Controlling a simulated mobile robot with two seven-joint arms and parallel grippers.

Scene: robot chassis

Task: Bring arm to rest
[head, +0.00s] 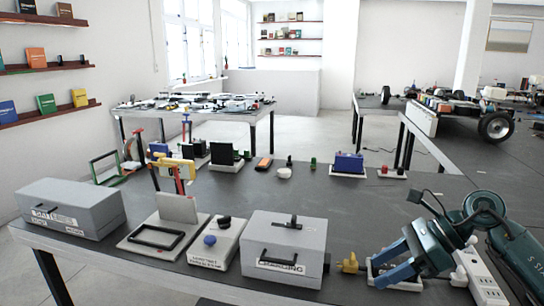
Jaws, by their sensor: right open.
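My right arm (475,225) comes in from the right edge, dark teal and bent at the elbow. My right gripper (379,270) has two blue fingers, spread apart with nothing seen between them. It points left and down, low over a small white tray (408,285) at the front right of the table. I cannot tell whether the fingers touch the tray. My left gripper is out of view.
Beside the fingers are a yellow part (348,263) and a grey case (285,248). A white power strip (480,277) lies right of the gripper. Another grey case (70,207) stands at the left. The dark table (345,205) is clear in its middle.

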